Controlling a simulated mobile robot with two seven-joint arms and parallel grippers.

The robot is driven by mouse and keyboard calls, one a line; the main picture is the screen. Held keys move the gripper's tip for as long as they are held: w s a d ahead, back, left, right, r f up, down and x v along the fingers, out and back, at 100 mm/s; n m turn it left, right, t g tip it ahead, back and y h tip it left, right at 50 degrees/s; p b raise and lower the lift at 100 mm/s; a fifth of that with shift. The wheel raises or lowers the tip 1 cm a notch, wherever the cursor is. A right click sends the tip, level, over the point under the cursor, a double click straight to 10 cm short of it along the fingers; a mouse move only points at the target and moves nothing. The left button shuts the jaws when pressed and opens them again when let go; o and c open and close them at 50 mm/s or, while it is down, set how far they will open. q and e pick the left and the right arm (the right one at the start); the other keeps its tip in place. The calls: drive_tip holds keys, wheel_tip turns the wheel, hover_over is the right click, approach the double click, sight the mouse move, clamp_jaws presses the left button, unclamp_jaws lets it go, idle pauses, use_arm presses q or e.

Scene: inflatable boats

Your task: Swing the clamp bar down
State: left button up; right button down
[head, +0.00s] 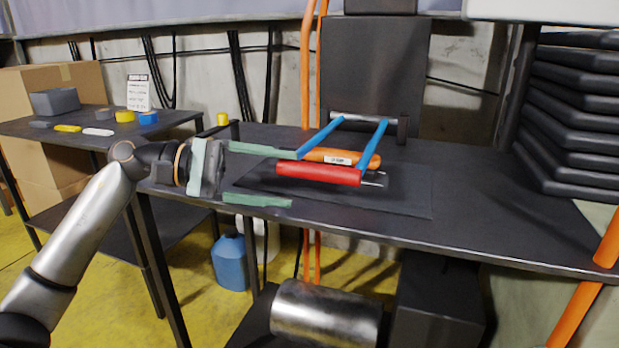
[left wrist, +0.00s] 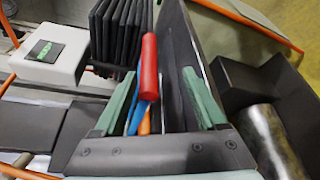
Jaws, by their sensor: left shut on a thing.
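The clamp bar has a red grip (head: 318,174) carried on two blue arms (head: 371,145). The arms run back to a grey rod (head: 365,120) at the rear of the bench, and the bar lies low over the dark plate. An orange roll (head: 340,158) with a white label lies just behind the red grip. My left gripper (head: 292,179) comes in from the left with its green fingers around the bar's left end, shut on it. In the left wrist view the red grip (left wrist: 149,66) shows between the fingers; the exact contact is hidden. My right gripper is not in view.
The dark bench (head: 480,190) is clear right of the plate. A black upright panel (head: 375,65) stands behind, and black folded stacks (head: 575,110) stand at right. A side table (head: 90,135) at left holds tape rolls and a grey bin.

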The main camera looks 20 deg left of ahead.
use_arm(q)
drive_tip(key=v, duration=0.5)
drive_tip(key=shift+s+a, duration=0.1)
drive_tip(key=shift+a, duration=0.25)
